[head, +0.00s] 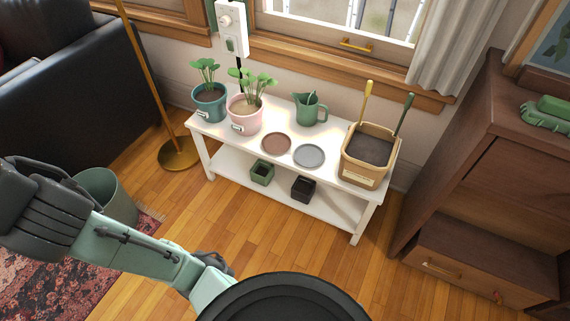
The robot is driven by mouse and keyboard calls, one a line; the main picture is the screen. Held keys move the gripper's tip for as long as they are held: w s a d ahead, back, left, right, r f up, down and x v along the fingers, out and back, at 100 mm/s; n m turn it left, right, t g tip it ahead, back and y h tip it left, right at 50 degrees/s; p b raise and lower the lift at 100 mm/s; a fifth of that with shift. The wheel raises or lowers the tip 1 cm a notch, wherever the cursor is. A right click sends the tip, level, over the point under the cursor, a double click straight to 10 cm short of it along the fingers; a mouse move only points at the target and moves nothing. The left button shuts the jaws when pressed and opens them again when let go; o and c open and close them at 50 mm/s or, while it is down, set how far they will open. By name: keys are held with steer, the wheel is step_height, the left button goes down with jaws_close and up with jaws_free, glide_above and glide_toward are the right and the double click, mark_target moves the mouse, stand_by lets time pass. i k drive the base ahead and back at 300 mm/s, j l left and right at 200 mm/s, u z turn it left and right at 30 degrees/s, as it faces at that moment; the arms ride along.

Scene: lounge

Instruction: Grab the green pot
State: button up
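A small square green pot (262,172) stands on the lower shelf of the white plant bench, left of a small black pot (303,188). A teal-green round pot (209,105) with a leafy plant stands on the bench top at its left end. Which of the two is the task's green pot, I cannot tell. My arm reaches across the lower left, apart from both pots. I cannot make out my gripper's fingers.
The white bench (345,205) also carries a pink pot (245,119), a green watering can (310,110), two saucers and a tan planter (368,158) with tools. A green bin (107,190) and a lamp base (179,154) stand left. A brown cabinet (480,180) stands right. Floor before the bench is clear.

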mark_target(262, 172)
steer(key=z, duration=0.25)
steer(key=j+z, duration=1.05)
steer(key=j, duration=0.45)
steer(key=k+j, duration=0.15)
steer(key=j, duration=0.4)
steer(key=j+z, duration=0.15)
steer(key=j, duration=0.45)
steer(key=k, duration=0.05)
